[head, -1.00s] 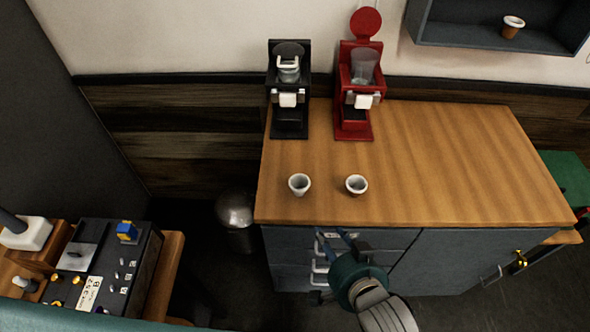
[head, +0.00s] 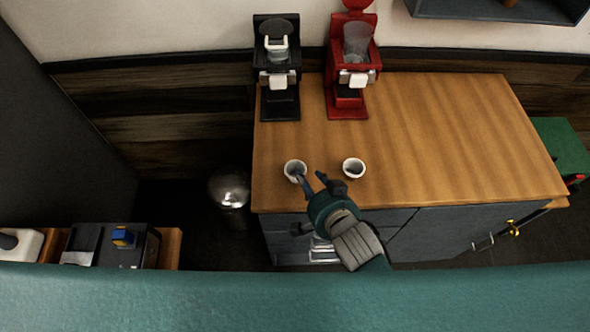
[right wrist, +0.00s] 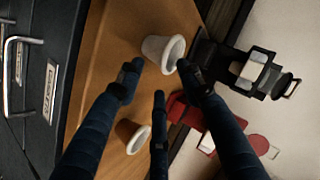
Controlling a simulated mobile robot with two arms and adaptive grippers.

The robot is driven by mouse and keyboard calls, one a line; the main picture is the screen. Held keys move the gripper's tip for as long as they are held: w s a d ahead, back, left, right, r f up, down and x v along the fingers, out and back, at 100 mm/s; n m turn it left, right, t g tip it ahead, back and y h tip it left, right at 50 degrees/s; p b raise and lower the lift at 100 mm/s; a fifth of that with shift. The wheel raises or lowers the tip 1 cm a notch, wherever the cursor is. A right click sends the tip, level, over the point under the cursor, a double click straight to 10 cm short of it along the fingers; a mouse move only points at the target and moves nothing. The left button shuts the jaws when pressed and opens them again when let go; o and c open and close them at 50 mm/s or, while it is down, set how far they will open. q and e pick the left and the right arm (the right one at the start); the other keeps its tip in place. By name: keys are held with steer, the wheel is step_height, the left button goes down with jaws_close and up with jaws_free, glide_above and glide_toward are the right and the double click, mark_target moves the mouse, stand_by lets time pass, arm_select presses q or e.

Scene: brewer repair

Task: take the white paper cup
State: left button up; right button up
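The white paper cup (head: 291,170) stands upright on the wooden counter, near its front left. It also shows in the right wrist view (right wrist: 158,50), just beyond the fingertips. My right gripper (head: 312,180) reaches over the counter's front edge, beside the white cup. In the right wrist view its fingers (right wrist: 158,78) are spread with nothing between them; one fingertip overlaps the cup's rim in the picture, and I cannot tell whether it touches. My left gripper is out of view.
A brown cup with a white rim (head: 353,170) stands to the right, close to the gripper. A black brewer (head: 278,98) and a red brewer (head: 346,100) stand at the back. The counter (head: 450,140) is clear on the right. A metal bin (head: 229,190) stands left of it.

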mark_target(290, 168)
steer(key=shift+p+x, duration=0.3)
steer(key=shift+x, duration=0.8)
steer(key=shift+w+f, duration=0.15)
steer(key=shift+w, duration=0.25)
steer(key=shift+w+f, duration=0.1)
steer(key=shift+a, duration=0.1)
steer(key=c, duration=0.9)
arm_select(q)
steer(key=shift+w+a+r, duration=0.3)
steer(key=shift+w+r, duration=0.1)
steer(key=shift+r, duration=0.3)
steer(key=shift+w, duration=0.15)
